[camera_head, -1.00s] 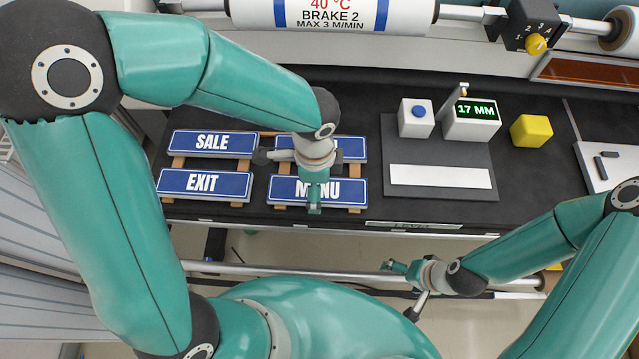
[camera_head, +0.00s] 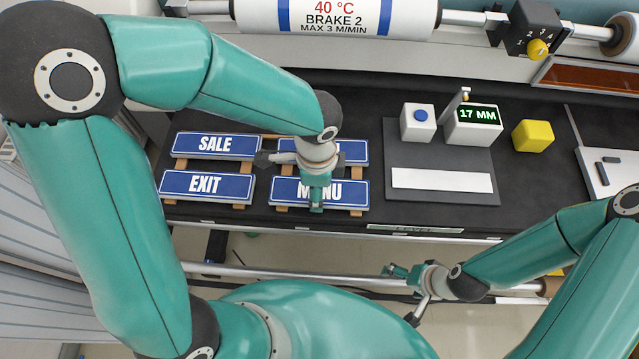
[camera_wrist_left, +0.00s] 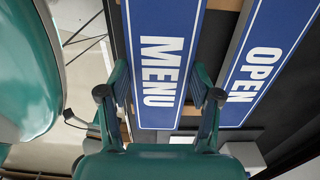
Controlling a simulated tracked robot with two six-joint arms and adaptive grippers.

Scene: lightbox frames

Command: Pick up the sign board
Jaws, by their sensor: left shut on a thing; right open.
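Blue sign boards with white borders and lettering lie on wooden supports at the left of the dark bench: SALE (camera_head: 215,145), EXIT (camera_head: 207,186), MENU (camera_head: 348,194) and one behind my wrist, which reads OPEN in the left wrist view (camera_wrist_left: 264,55). My left gripper (camera_head: 316,205) is over the MENU board and partly hides its lettering. In the left wrist view its fingers (camera_wrist_left: 160,78) lie at the board's two long edges, shut on it. I cannot tell any lift off the supports. My right gripper (camera_head: 398,270) is open and empty, in front of the bench.
A grey plate (camera_head: 441,160) with a white strip (camera_head: 442,178) lies right of the signs. Behind it stand a blue-button box (camera_head: 418,122) and a 17 MM display (camera_head: 474,125). A yellow block (camera_head: 533,136) is further right. A printed roller (camera_head: 335,15) spans the back.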

